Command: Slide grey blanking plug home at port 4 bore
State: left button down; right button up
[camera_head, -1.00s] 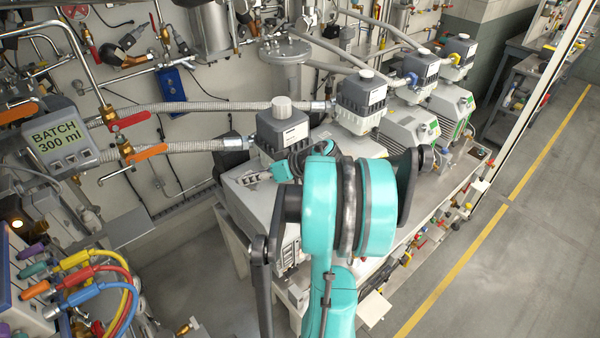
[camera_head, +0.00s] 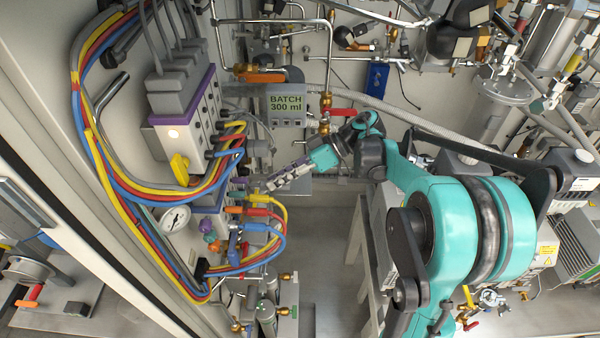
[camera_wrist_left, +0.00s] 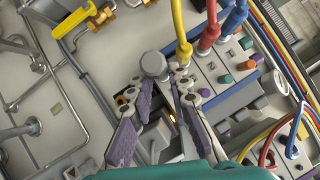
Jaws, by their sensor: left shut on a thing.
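My left gripper (camera_head: 262,184) reaches left to the hose panel in the head view. It also shows in the left wrist view (camera_wrist_left: 158,82), its purple-padded fingers shut on a grey, round-ended piece, apparently the grey blanking plug (camera_wrist_left: 153,63). The plug is hard to make out in the head view. The ported panel (camera_wrist_left: 228,88) lies right of the gripper in the wrist view, with yellow, red and blue hoses in its upper row and coloured caps below. I cannot tell which opening is the port 4 bore, nor whether the plug touches anything. My right gripper is not in view.
Hose bundles (camera_head: 97,140) curve around the panel's left. Coloured hose loops (camera_head: 278,232) hang below the gripper. A BATCH 300 ml display (camera_head: 287,104) and a red-handled valve (camera_head: 336,112) stand just above. Pumps stand at the right; open floor (camera_head: 325,225) lies between.

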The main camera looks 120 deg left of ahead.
pick_arm(q)
jog(key=shift+w+a+f, duration=0.1)
jog(key=shift+a, duration=0.05)
jog(key=shift+w, duration=0.1)
jog(key=shift+s+d+b, duration=0.25)
jog(key=shift+s+d, duration=0.1)
jog(key=shift+s, duration=0.2)
jog(key=shift+s+d+b, duration=0.2)
jog(key=shift+s+d, duration=0.15)
jog(key=shift+s, duration=0.2)
dwell(0.4)
jog(key=c, duration=1.3)
grip_release()
jog(key=shift+s, duration=0.1)
jog(key=shift+c, duration=0.2)
jog(key=v, duration=1.2)
